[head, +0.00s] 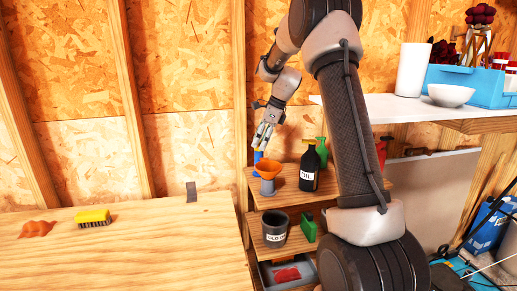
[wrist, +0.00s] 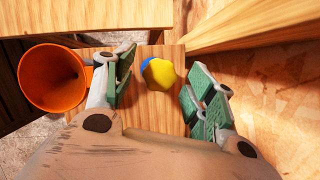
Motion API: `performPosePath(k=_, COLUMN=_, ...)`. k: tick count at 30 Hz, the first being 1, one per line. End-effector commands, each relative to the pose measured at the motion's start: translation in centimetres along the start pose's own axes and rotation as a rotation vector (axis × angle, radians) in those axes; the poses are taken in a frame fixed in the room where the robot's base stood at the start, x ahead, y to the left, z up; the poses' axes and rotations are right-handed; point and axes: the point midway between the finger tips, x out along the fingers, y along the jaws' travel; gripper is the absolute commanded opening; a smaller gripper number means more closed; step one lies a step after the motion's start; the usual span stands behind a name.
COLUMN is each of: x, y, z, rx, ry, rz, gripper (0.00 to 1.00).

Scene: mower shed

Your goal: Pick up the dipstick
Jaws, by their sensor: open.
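My gripper (head: 264,143) is open and points down over the upper shelf at the back. In the wrist view its two green-padded fingers (wrist: 162,75) stand apart. A rounded yellow top with a blue edge (wrist: 160,74) shows between them, seen from above and apart from both pads. It may be the dipstick's handle, but its lower part is hidden and I cannot tell for sure. In the head view a blue thing (head: 257,156) stands just below the fingertips, partly hidden behind the orange funnel (head: 268,168). No long thin rod shows clearly.
The funnel (wrist: 45,80) is close outside the left finger. A black oil bottle (head: 309,171) and a green bottle (head: 321,150) stand to the right. Below are a dark can (head: 275,230) and a green box (head: 309,228). A workbench (head: 140,245) fills the left front.

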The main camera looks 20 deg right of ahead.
Motion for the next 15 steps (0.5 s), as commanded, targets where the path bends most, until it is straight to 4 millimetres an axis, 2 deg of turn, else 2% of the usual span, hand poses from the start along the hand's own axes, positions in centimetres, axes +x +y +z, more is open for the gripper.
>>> performPosePath(k=3, x=0.74, y=0.01, z=-0.03, rx=0.000, ry=0.001, rz=0.001, gripper=0.56)
performPosePath(k=9, x=0.75, y=0.01, z=-0.03, rx=0.000, ry=0.000, rz=0.000, gripper=0.54)
performPosePath(k=15, x=0.73, y=0.01, z=-0.02, rx=0.000, ry=0.000, rz=0.000, gripper=0.17)
